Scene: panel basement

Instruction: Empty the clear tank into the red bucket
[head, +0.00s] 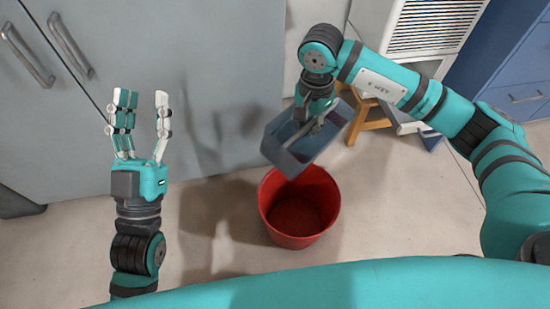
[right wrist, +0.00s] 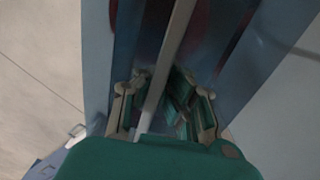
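The clear tank (head: 290,160) looks blue-grey and see-through. It hangs in the air, tilted, over the back part of the red bucket in the head view. My right gripper (head: 314,112) is shut on a bar across the tank's top; the right wrist view shows the fingers (right wrist: 165,98) on both sides of this pale bar. The tank's walls (right wrist: 98,60) fill much of that view. I cannot tell whether it holds liquid. The red bucket (head: 283,232) stands upright on the floor, its visible inside red. My left gripper (head: 142,98) is open and empty, fingers up, left of the bucket.
A grey cabinet (head: 190,60) with two handles stands behind at left. A wooden stool (head: 372,122), a white vented unit (head: 435,28) and a blue drawer cabinet (head: 520,75) are at right. The pale floor (head: 390,200) around the bucket is clear.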

